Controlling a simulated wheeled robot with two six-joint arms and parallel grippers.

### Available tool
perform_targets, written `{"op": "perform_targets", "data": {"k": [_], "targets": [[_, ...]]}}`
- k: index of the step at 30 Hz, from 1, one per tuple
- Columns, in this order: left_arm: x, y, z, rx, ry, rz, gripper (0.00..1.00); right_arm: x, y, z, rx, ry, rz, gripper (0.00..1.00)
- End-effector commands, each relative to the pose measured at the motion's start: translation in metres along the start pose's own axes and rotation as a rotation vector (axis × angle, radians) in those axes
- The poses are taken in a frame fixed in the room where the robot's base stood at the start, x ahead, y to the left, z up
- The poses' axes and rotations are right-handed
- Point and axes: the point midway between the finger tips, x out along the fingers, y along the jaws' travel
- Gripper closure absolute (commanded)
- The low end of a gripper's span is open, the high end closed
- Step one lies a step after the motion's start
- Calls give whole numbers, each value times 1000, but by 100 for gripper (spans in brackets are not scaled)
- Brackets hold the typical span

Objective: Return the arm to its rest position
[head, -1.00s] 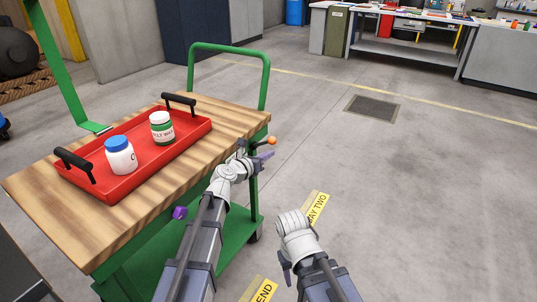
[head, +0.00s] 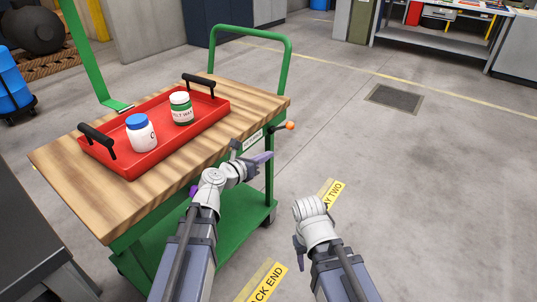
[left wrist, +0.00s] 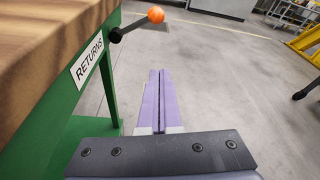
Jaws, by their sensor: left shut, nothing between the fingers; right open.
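My left gripper (head: 266,157) is beside the right edge of the wooden-topped green cart (head: 80,190), near its "RETURNS" label (left wrist: 87,60). In the left wrist view its purple fingers (left wrist: 161,90) are shut together, with nothing between them. My right gripper (head: 299,250) is low at the front, right of the cart, over the floor; it is open, with only a purple finger part showing beside the wrist. A red tray (head: 150,165) with black handles rests on the cart top. It holds a white jar with a blue lid (head: 141,133) and a green-labelled jar with a white lid (head: 181,108).
An orange-knobbed lever (head: 290,126) sticks out from the cart near my left gripper; it also shows in the left wrist view (left wrist: 156,14). A green push handle (head: 288,65) rises at the cart's far end. Open floor with a dark grate (head: 394,99) lies to the right.

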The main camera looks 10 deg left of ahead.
Motion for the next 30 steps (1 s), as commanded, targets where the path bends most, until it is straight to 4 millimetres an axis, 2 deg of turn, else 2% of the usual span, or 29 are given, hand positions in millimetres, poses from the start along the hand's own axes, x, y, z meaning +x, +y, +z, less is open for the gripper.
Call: {"op": "perform_targets", "data": {"k": [10,14,17,22,27,30], "targets": [[0,0,0,5,2,-1,100,0,0,0,0,0,0,50],[0,-6,-12,144,51,-22,100,0,0,0,0,0,0,50],[-3,-15,-36,417,148,-74,100,0,0,0,0,0,0,50],[-19,-25,-95,1024,362,-265,100,0,0,0,0,0,0,50],[-52,-20,-148,1577,549,-565,100,0,0,0,0,0,0,50],[-75,-12,-172,1838,630,-781,100,0,0,0,0,0,0,50]]}}
